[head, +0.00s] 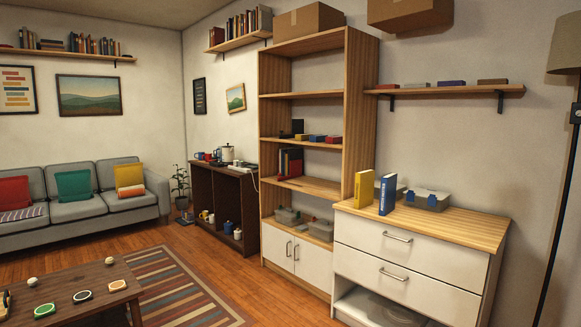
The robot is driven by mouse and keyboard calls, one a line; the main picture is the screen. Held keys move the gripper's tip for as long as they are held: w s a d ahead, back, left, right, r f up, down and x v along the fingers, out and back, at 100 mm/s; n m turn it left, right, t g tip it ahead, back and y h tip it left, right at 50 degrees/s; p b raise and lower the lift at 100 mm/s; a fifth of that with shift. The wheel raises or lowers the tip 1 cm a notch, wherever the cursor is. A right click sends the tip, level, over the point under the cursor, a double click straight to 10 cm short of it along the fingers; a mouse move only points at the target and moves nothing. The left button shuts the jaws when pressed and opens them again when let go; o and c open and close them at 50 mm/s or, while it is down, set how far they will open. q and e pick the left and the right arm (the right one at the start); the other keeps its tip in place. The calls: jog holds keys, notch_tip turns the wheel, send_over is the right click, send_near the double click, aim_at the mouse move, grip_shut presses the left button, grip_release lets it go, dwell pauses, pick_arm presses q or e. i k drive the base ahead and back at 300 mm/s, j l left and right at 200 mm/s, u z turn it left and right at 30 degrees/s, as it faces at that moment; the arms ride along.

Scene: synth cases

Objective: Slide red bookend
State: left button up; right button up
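No thing in the head view is clearly a red bookend. On the shelf above, a black upright piece (298,127) stands behind a row of small flat coloured blocks (317,139), some red. Neither of my grippers is in view.
A white dresser (405,247) right of the bookcase bears an upright yellow book (364,188), an upright blue book (387,194) and grey bins (428,200). A low coffee table (65,292) is at lower left. Wooden floor (238,275) lies open before the bookcase.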

aim_at(295, 165)
jog(key=i, duration=3.75)
jog(key=i+l+z, duration=0.05)
jog(key=l, duration=0.15)
